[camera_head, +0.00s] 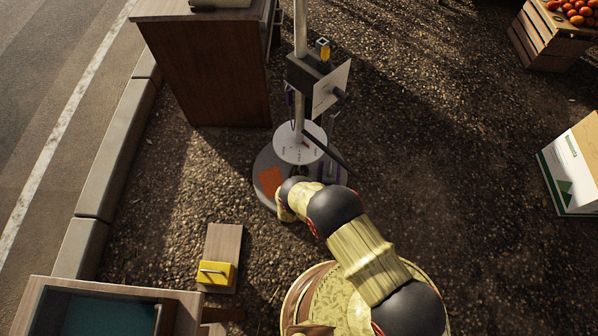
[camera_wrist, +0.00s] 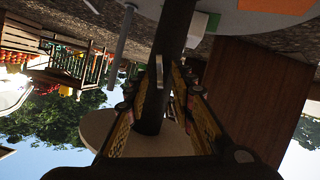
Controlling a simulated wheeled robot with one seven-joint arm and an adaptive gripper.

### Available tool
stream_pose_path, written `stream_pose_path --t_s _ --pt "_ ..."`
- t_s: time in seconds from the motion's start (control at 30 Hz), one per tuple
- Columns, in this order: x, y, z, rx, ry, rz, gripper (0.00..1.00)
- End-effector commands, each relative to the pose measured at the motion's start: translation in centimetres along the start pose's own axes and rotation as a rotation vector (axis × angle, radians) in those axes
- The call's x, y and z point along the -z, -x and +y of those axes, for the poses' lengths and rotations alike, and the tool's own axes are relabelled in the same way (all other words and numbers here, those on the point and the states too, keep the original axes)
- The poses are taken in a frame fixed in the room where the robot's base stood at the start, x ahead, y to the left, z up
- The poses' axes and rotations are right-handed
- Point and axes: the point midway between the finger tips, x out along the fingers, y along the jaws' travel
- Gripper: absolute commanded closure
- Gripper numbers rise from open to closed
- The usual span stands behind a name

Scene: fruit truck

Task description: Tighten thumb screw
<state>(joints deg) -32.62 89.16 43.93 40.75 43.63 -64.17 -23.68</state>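A stand with a pale upright pole (camera_head: 300,30) rises from a round grey base in the head view. A dark box (camera_head: 306,75) is fixed on the pole. A dark knob (camera_head: 340,94) sticks out by a white plate (camera_head: 328,88); I cannot tell whether it is the thumb screw. My gripper (camera_wrist: 160,82) shows in the wrist view with its two yellow-and-black fingers apart. A dark column (camera_wrist: 172,30) appears between or behind them, and I cannot tell whether they touch it. A small pale bar (camera_wrist: 159,73) shows near the fingertips.
A brown cabinet (camera_head: 205,70) stands left of the stand. A wooden board (camera_head: 222,245) with a yellow block (camera_head: 215,273) lies on the ground. A white box (camera_head: 575,175) and a fruit crate (camera_head: 540,42) stand at the right. Gravel between is clear.

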Motion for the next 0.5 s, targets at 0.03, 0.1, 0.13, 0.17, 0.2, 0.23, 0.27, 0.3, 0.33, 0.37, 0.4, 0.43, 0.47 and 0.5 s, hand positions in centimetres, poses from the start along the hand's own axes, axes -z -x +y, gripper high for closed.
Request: stream_pose_path --t_s 0.03,0.1,0.13,0.17,0.2,0.23,0.27,0.3,0.33,0.37,0.4,0.43,0.47,0.5 --pt "-0.2 -0.9 0.0 -0.002 -0.001 0.0 0.76" --pt "-0.3 -1.7 0.0 -0.001 -0.001 0.0 0.76" --pt "-0.3 -2.0 0.0 -0.001 -0.001 0.0 0.76" --pt "-0.3 -2.3 0.0 -0.001 -0.001 -0.001 0.76" --pt "-0.3 -2.6 0.0 -0.001 -0.001 -0.002 0.76" --pt "-0.2 -2.8 0.0 -0.001 0.0 -0.002 0.76" --pt "-0.2 -3.0 0.0 -0.001 0.0 -0.001 0.76" --pt "-0.1 -3.1 0.0 0.0 0.0 -0.001 0.76" --pt "-0.1 -3.2 0.0 0.0 0.0 -0.001 0.76" --pt "-0.1 -3.2 0.0 0.0 0.0 0.0 0.76" --pt "0.0 -3.3 0.0 0.0 0.001 0.0 0.76" --pt "0.0 -3.3 0.0 0.0 0.001 0.0 0.76" --pt "0.0 -3.3 0.0 0.001 0.001 0.0 0.76" --pt "0.0 -3.2 0.0 0.001 0.001 0.0 0.76"
